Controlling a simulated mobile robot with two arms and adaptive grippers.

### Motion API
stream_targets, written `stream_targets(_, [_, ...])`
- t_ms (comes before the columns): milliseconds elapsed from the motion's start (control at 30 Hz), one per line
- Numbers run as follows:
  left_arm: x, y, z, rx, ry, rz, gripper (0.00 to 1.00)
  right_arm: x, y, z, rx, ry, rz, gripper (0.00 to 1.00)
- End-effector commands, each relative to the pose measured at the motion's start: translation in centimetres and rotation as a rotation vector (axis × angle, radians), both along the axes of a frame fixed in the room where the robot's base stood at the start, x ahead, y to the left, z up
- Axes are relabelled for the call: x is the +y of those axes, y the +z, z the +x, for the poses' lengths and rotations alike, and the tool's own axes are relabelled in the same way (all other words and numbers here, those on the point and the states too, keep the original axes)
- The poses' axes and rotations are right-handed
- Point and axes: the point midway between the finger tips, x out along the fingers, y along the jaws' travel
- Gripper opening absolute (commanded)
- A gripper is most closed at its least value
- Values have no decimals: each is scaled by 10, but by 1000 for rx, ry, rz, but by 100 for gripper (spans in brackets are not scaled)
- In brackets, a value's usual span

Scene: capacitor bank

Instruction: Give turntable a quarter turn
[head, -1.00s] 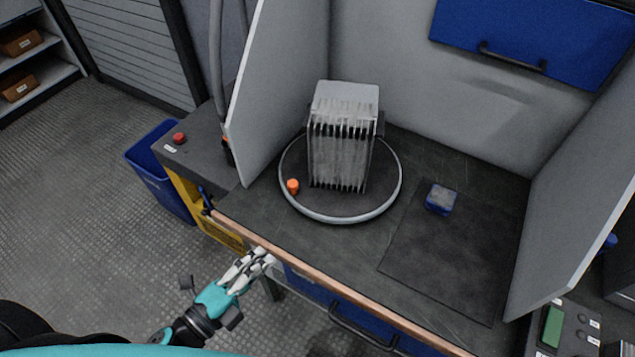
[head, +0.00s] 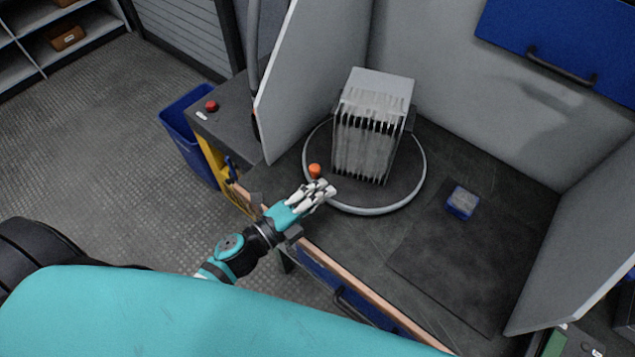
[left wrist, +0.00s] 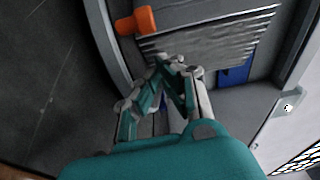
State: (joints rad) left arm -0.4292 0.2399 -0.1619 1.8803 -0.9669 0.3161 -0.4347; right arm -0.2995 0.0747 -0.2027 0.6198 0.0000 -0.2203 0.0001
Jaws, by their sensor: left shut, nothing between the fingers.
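The round dark turntable (head: 405,187) with a pale rim lies on the bench. A grey finned capacitor block (head: 368,135) stands upright on it. An orange knob (head: 315,170) sits near the turntable's front-left rim; it also shows in the left wrist view (left wrist: 145,20). My left gripper (head: 328,188) is shut and empty, over the front-left rim just below and right of the knob. In the left wrist view its fingertips (left wrist: 172,62) are close together, a little apart from the knob. I cannot tell whether they touch the turntable. My right gripper is not in view.
Grey side panels enclose the bench left and right. A dark mat (head: 470,265) with a small blue block (head: 462,202) lies to the right. A red button (head: 211,106) is on the left cabinet, beside a blue bin (head: 188,125). The bench's wooden front edge runs below the turntable.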

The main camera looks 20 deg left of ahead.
Motion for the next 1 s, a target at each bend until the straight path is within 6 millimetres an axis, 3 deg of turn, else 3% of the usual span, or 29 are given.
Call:
stream_targets(167, [10, 0, 10, -1, -2, -1, 0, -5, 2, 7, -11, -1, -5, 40])
stream_targets(633, [14, -1, 13, -2, -19, 0, 0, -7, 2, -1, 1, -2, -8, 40])
stream_targets(1000, [48, -3, 37, -3, -259, 5, 0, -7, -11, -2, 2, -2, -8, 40])
